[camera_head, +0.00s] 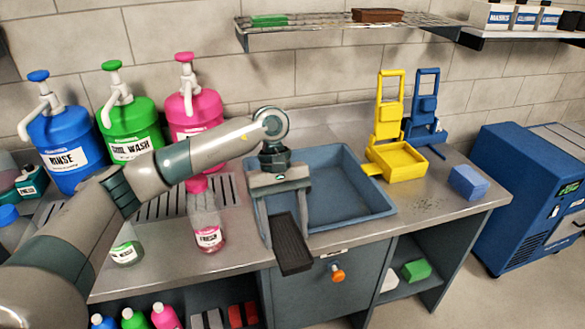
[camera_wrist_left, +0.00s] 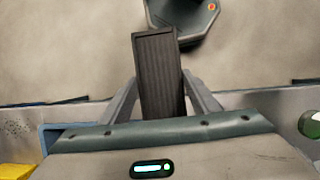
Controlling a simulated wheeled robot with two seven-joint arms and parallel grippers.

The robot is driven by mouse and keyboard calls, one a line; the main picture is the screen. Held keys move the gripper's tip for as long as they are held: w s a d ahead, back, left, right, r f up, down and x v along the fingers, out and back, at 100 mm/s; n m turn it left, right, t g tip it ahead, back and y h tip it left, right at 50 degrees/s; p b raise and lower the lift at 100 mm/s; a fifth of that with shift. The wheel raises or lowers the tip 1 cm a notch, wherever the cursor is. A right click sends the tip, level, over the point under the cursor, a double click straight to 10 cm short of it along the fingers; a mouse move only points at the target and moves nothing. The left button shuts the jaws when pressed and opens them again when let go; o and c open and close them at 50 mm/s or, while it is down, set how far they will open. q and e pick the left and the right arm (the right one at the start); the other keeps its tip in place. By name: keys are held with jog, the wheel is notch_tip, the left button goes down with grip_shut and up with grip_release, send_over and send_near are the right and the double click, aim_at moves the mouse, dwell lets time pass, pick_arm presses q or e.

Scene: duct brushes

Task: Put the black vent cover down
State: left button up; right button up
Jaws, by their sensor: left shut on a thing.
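The black vent cover (camera_head: 292,246) is a dark, narrow, ribbed slab. My left gripper (camera_head: 284,222) is shut on it, with a finger along each side. The cover tilts downward in front of the sink cabinet, past the counter's front edge. In the left wrist view the vent cover (camera_wrist_left: 158,75) stands out between the two fingers of my left gripper (camera_wrist_left: 160,95), over the floor. My right gripper is in neither view.
A blue sink basin (camera_head: 345,195) lies behind the gripper. A pink-capped bottle (camera_head: 207,222) stands just left of it. A yellow wringer-like holder (camera_head: 397,160) and a light blue block (camera_head: 468,182) stand on the right of the counter (camera_head: 440,205). Counter space near the block is free.

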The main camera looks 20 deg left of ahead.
pick_arm(q)
jog(key=s+f+m+y, duration=0.3)
jog(key=s+f+m, duration=0.5)
jog(key=s+f, duration=0.4)
notch_tip(320, 180, down, 2)
jog(key=shift+s+d+f+g, duration=0.2)
jog(key=shift+s+g, duration=0.1)
jog(key=shift+g, duration=0.1)
